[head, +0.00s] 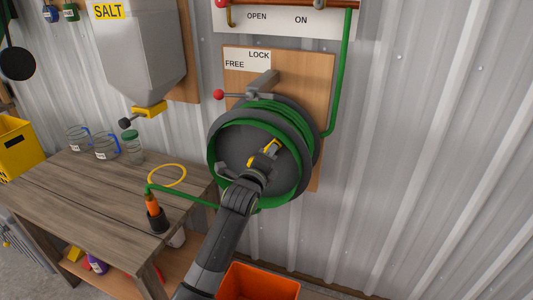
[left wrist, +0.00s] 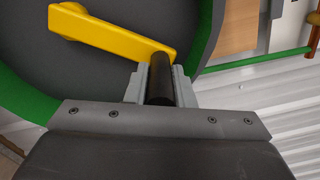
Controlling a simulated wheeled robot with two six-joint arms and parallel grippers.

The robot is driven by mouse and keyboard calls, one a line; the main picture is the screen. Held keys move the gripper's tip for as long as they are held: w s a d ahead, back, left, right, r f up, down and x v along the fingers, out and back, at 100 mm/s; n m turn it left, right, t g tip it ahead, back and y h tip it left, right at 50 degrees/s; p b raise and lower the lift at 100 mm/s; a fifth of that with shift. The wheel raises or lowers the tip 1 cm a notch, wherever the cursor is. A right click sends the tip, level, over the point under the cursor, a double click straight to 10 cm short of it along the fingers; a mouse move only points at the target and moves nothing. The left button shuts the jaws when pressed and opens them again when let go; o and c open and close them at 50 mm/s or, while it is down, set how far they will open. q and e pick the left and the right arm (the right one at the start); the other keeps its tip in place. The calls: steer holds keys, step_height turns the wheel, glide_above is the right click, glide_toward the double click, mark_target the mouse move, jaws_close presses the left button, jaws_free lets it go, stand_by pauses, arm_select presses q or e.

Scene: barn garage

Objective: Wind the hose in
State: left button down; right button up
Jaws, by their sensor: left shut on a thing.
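The hose reel (head: 232,150), dark with green rims, is mounted on a wooden wall board. Green hose (head: 280,112) is wound on it, and a free length (head: 185,198) runs left to an orange and black nozzle (head: 154,212) at the table's edge. The yellow crank (head: 278,146) is on the reel's face; its arm shows in the left wrist view (left wrist: 115,35). My left gripper (left wrist: 160,82) is shut on the crank's black handle (left wrist: 160,75). In the head view my gripper (head: 259,165) hides part of the crank. My right gripper is not in view.
A red-knobbed lever (head: 219,95) points left below the LOCK/FREE sign (head: 247,58). A wooden table (head: 90,200) at left carries a yellow ring (head: 167,176) and several jars. An orange bin (head: 258,283) stands below the reel. The wall right is clear.

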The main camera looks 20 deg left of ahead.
arm_select(q)
steer(key=shift+d+f, duration=0.1)
steer(key=shift+f, duration=0.05)
steer(key=c, duration=1.3)
jaws_free()
steer(key=shift+o, duration=0.2)
steer(key=shift+s, duration=0.1)
steer(key=s+b, duration=0.3)
steer(key=s, duration=1.4)
steer(key=shift+s+a, duration=0.15)
steer(key=shift+a, duration=0.15)
